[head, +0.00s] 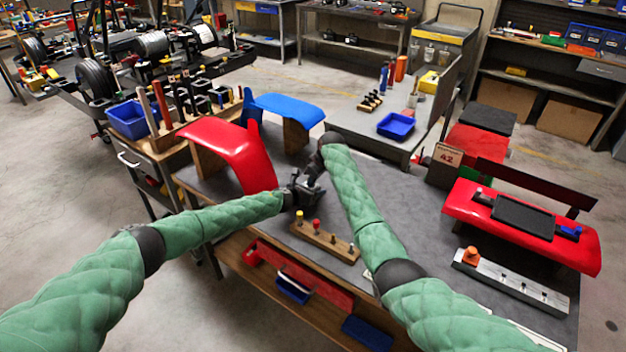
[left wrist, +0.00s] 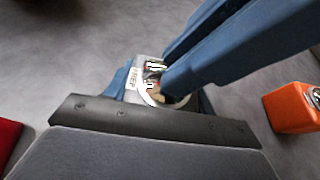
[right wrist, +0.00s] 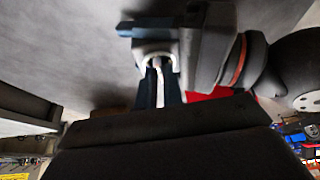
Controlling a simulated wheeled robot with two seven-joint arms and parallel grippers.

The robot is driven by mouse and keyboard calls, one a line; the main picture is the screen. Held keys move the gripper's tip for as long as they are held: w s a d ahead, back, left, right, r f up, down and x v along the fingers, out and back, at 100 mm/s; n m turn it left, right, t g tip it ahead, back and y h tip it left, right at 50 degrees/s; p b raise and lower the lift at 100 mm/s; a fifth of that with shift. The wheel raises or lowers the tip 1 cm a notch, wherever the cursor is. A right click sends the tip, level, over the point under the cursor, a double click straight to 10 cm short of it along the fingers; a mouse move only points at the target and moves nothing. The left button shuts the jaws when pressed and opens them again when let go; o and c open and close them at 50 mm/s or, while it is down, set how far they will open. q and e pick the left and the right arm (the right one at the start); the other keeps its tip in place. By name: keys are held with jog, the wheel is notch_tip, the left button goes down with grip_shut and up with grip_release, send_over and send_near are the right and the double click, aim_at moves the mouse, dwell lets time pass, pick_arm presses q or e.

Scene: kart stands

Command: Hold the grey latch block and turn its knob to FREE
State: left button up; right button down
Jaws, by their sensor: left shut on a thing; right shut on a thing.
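The grey latch block (left wrist: 145,97) shows in the left wrist view with a small label and a pale arc on its face. My left gripper (head: 303,190) is shut on it, blue fingers on its two sides. It also shows in the right wrist view (right wrist: 157,47). My right gripper (head: 318,165) comes in from the other side; its blue fingers (right wrist: 158,88) are shut on the knob at the block's face. The fingers cover most of the knob, so I cannot tell which way it points. In the head view the block is mostly hidden between my grippers.
A wooden strip with pegs (head: 325,240) lies just in front of my grippers on the grey table. A red fairing (head: 228,145) and a blue one (head: 288,108) stand behind left. An orange block (left wrist: 293,108) shows right in the left wrist view.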

pick_arm(q)
jog(key=shift+d, duration=0.1)
pick_arm(e)
jog(key=shift+m, duration=0.3)
pick_arm(q)
jog(key=shift+s, duration=0.1)
pick_arm(e)
jog(key=shift+d, duration=0.1)
jog(key=c, duration=1.8)
grip_release()
jog(key=v, duration=1.2)
jog(key=shift+s, duration=0.1)
pick_arm(q)
jog(key=o, duration=1.2)
jog(key=shift+c, duration=0.2)
